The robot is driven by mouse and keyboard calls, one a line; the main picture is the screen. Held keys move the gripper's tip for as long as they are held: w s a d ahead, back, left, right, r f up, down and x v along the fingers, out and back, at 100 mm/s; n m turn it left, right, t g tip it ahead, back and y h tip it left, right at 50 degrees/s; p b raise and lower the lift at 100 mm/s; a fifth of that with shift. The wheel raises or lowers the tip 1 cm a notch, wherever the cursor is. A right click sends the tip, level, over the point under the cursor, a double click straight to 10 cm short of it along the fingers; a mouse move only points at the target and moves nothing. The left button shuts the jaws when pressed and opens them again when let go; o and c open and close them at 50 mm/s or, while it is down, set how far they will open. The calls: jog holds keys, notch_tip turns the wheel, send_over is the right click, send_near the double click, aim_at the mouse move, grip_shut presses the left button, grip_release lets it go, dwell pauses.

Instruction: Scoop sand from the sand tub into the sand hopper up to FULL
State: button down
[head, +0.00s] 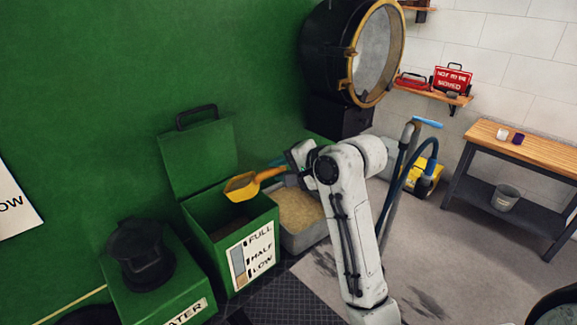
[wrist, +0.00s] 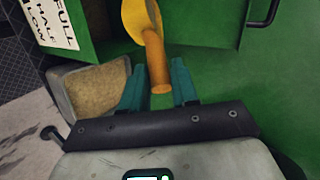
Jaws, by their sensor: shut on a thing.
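The sand hopper (head: 203,232) is a green box with its lid (head: 197,158) raised. Dark contents show low inside it. Its front gauge (head: 252,254) reads FULL, HALF, LOW; the exact level is too small to read. The grey sand tub (head: 305,238) stands at the hopper's right, with pale sand in it; it also shows in the wrist view (wrist: 66,104). My gripper (head: 292,177) is shut on the orange handle of the scoop (head: 241,187). In the wrist view the handle (wrist: 155,60) sits between the teal fingers. The yellow bowl is above the hopper's opening; whether it holds sand is unclear.
A green WATER box (head: 185,297) with a black lid stands left of the hopper. A large round lamp (head: 352,60) is behind. A workbench (head: 525,150) is at right. Floor between is clear.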

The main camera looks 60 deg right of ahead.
aim_at(255, 182)
jog(key=shift+w+a+r+g, duration=0.1)
jog(key=shift+w+r+g, duration=0.25)
jog(key=shift+r, duration=0.25)
jog(key=shift+w+a+r+n+g+h, duration=0.2)
jog(key=shift+w+a+r+n+g, duration=0.15)
jog(key=shift+w+g, duration=0.45)
jog(key=shift+w+a+r+n+g+h, duration=0.15)
jog(key=shift+w+a+g, duration=0.35)
jog(key=shift+w, duration=0.55)
jog(key=shift+w+a+r+n+g+h, duration=0.25)
jog(key=shift+w+a+r+g, duration=0.1)
jog(key=shift+w+g, duration=0.45)
jog(key=w, duration=0.1)
jog(key=w+a+r+g, duration=0.1)
jog(key=w+g+h, duration=0.1)
jog(key=w, duration=0.1)
jog(key=shift+w+a+r+n+g, duration=0.1)
jog(key=shift+a+r+n+g, duration=0.15)
jog(key=shift+a+r+n, duration=0.1)
jog(key=shift+f, duration=0.1)
